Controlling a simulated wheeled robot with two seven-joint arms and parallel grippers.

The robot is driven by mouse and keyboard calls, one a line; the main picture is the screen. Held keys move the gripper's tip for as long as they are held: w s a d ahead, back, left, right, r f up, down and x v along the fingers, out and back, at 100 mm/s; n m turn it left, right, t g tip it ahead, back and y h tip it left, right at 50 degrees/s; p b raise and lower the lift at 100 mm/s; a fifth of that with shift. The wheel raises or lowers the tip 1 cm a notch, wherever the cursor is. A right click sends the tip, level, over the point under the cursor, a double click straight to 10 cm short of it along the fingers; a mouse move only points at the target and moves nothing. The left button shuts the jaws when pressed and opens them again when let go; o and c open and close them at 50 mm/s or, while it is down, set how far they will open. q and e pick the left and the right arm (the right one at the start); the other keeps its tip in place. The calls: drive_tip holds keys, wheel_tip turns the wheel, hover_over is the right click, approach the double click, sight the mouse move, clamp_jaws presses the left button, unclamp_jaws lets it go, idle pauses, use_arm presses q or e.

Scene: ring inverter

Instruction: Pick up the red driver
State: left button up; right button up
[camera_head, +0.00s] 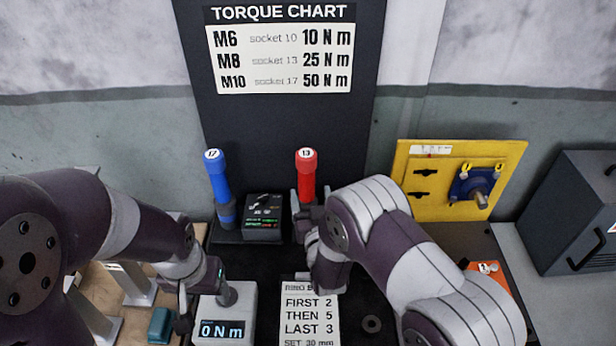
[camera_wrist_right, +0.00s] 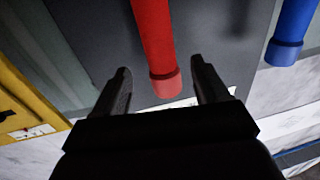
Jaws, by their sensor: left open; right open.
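The red driver (camera_head: 306,172), marked 13 on its cap, stands upright at the back of the black work area in the head view. In the right wrist view the red driver (camera_wrist_right: 155,40) extends between my fingers, with a visible gap on each side. My right gripper (camera_wrist_right: 161,65) is open at the driver; it also shows in the head view (camera_head: 308,208), where it partly hides the driver's lower part. My left gripper (camera_head: 198,292) is open and empty, low at the left beside a grey torque tester.
A blue driver (camera_head: 219,182) marked 17 stands left of the red one, with a dark control box (camera_head: 263,218) between them. The grey torque tester (camera_head: 225,315) reads 0 N m. A yellow panel (camera_head: 432,195) and a dark cabinet (camera_head: 572,215) stand right. An instruction card (camera_head: 308,312) is in front.

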sight(305, 183)
drive_tip(key=w, duration=0.1)
drive_tip(key=w+a, duration=0.1)
drive_tip(key=w, duration=0.1)
drive_tip(key=w+p, duration=0.1)
drive_tip(key=shift+w+a, duration=0.25)
drive_tip(key=shift+w, duration=0.1)
drive_tip(key=w+p, duration=0.1)
drive_tip(key=w, duration=0.3)
drive_tip(key=shift+d+p, duration=0.15)
drive_tip(key=shift+p, duration=0.2)
drive_tip(key=shift+w+f, duration=0.25)
drive_tip(key=shift+w, duration=0.1)
drive_tip(key=shift+a, duration=0.2)
drive_tip(key=c, duration=1.2)
use_arm(q)
drive_tip(key=r, duration=0.3)
drive_tip(key=shift+w+a, duration=0.2)
drive_tip(key=shift+a, duration=0.1)
use_arm(e)
drive_tip(key=shift+r, duration=0.2)
drive_tip(key=shift+c, duration=0.2)
